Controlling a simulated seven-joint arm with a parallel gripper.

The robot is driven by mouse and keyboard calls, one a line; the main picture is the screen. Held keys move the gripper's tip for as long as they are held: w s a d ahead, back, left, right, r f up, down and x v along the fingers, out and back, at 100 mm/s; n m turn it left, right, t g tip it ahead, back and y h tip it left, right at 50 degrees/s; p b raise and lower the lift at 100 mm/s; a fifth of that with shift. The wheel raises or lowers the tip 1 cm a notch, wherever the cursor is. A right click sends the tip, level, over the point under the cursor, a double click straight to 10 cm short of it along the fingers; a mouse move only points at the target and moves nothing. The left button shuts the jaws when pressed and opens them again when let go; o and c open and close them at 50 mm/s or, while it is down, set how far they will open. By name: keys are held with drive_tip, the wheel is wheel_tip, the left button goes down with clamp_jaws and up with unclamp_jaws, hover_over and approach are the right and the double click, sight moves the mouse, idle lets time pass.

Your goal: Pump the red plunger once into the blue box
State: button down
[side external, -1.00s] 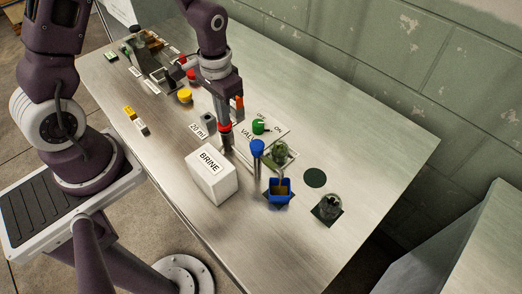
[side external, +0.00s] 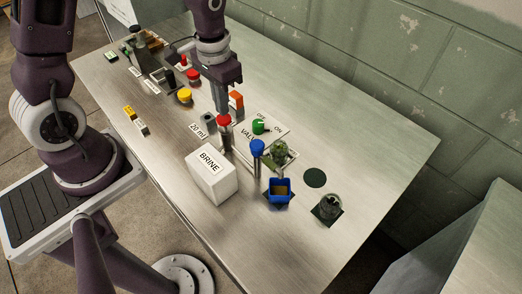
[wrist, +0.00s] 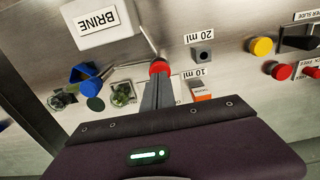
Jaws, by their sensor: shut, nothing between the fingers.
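The red plunger (side external: 224,120) is a round red cap on a metal pump beside the white BRINE box. It also shows in the wrist view (wrist: 159,67). My gripper (side external: 221,110) is shut and empty, with its fingertips right at the red cap and slightly behind it in the side view. I cannot tell whether they touch it.
The BRINE box (side external: 212,180) stands close to the plunger. A blue-capped post (side external: 257,147), a green knob (side external: 259,126) and an orange-topped block (side external: 236,98) are near. A dark jar (side external: 329,207) stands farther right.

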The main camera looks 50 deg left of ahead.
idle(0.4)
drive_tip(key=shift+r, duration=2.5)
drive_tip(key=shift+r, duration=0.1)
drive_tip(key=s+d+r+t, duration=0.3)
drive_tip(key=s+r+t, duration=0.2)
drive_tip(key=s+r, duration=0.9)
drive_tip(key=shift+s+r+t, duration=0.3)
drive_tip(key=shift+s+r, duration=0.1)
drive_tip(key=shift+s, duration=0.05)
